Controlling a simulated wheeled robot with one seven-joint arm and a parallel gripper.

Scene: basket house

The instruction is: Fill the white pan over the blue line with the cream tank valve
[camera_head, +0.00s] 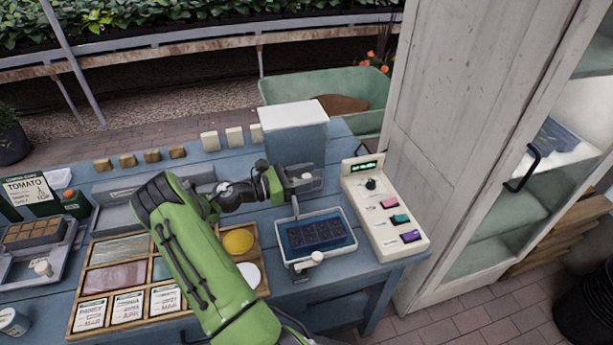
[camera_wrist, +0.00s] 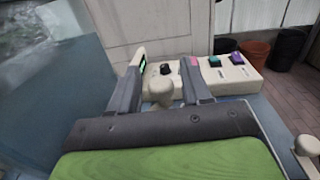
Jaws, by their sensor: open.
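The white pan (camera_head: 351,247) sits near the table's front edge, holding a dark celled tray (camera_head: 318,232) that looks blue. I cannot make out a separate blue line. The blue tank (camera_head: 296,142) with a white lid stands behind the pan; its side also shows in the wrist view (camera_wrist: 35,100). The cream tank valve (camera_wrist: 160,90) is a rounded knob between my fingers in the wrist view. My gripper (camera_head: 308,178) is open in front of the tank; its fingers (camera_wrist: 162,82) stand either side of the knob with gaps. A second cream knob (camera_head: 317,257) is at the pan's front.
A cream control box (camera_head: 388,215) with a dial, a lit display and coloured buttons stands right of the pan. A wooden divided tray (camera_head: 120,270) with packets lies left, partly under my arm. A white cabinet (camera_head: 470,120) rises at the right.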

